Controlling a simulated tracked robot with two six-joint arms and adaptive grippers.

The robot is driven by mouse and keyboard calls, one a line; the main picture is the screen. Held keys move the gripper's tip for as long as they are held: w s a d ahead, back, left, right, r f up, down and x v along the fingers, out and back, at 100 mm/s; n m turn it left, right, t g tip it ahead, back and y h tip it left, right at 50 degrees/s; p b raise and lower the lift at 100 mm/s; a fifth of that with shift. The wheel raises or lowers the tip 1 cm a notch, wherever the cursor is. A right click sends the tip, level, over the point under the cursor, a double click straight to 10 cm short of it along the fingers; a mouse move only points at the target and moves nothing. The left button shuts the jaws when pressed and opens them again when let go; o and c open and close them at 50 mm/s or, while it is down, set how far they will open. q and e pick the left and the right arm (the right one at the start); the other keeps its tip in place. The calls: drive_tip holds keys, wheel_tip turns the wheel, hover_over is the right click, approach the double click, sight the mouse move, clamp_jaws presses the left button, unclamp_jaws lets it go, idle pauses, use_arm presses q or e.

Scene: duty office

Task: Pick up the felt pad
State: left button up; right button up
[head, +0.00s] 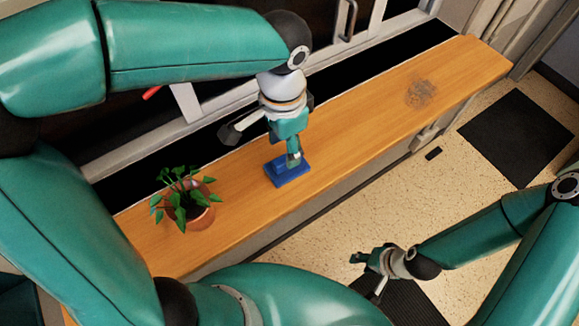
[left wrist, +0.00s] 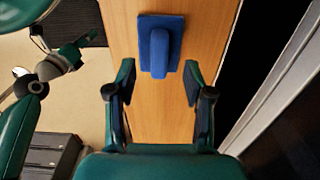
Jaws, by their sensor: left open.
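The felt pad (head: 289,174) is a blue block with a raised grip on a flat base, lying on the wooden counter. In the left wrist view the felt pad (left wrist: 161,44) lies ahead of the fingertips, roughly centred between them. My left gripper (head: 293,158) points down just above or at the pad and hides part of it; in the left wrist view its two fingers (left wrist: 158,85) are spread wide with nothing between them. My right gripper (head: 366,270) hangs over the floor, far from the pad, and its fingers are too small to judge.
The wooden counter (head: 360,120) runs diagonally. A potted plant (head: 187,215) stands on it left of the pad. A dark smudge (head: 420,93) marks its far right part. The counter between pad and smudge is clear. A dark mat (head: 517,137) lies on the speckled floor.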

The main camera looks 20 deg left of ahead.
sight(276, 169)
use_arm(q)
drive_tip(key=shift+w+d+f+b, duration=0.15)
drive_tip(key=shift+f+b, duration=2.05)
drive_tip(key=shift+f, duration=0.5)
drive_tip(key=shift+r, duration=0.1)
clamp_jaws()
